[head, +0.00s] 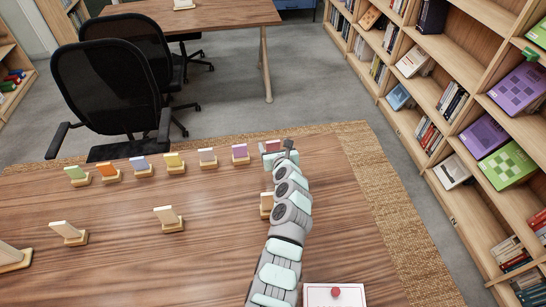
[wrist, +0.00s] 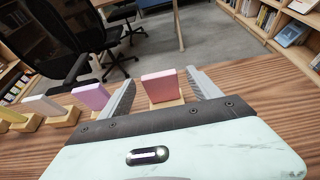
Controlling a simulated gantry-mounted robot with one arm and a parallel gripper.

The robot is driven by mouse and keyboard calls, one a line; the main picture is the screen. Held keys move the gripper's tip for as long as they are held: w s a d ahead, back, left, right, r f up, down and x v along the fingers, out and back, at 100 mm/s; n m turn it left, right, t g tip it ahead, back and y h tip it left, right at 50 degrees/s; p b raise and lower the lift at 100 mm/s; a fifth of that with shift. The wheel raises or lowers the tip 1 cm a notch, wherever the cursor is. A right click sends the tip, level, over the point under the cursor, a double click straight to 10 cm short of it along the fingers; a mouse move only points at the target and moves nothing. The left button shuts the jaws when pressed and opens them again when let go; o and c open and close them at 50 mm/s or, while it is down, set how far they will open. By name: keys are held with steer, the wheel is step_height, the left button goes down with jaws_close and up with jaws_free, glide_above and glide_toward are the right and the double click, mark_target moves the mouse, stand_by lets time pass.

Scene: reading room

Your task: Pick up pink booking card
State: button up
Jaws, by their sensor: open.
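The pink booking card (wrist: 163,87) stands upright in a small wooden holder (wrist: 166,104) on the table. In the head view the card (head: 272,145) is at the right end of the back row, partly hidden by my gripper (head: 279,150). In the wrist view my gripper (wrist: 160,80) is open, with one finger on each side of the card. Gaps show between the card and both fingers. How far the fingertips reach along the card is hard to tell.
A purple card (wrist: 92,96) stands just left of the pink one, with several other cards further left. Another holder (head: 266,205) is partly behind my arm. A white box with a red knob (head: 335,294) lies at the front. Black chairs (head: 108,88) stand beyond the table.

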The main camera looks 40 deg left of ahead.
mark_target(273, 146)
steer(key=shift+a+f, duration=0.15)
steer(key=shift+f, duration=0.1)
steer(key=b+x, duration=0.3)
steer(key=shift+w+a+f, duration=0.2)
steer(key=shift+w+a, duration=0.05)
steer(key=shift+w+a+b, duration=0.3)
steer(key=shift+a+b, duration=0.05)
steer(key=shift+c, duration=0.4)
steer(key=c, duration=1.5)
steer(key=shift+o, duration=0.2)
steer(key=shift+r, duration=0.1)
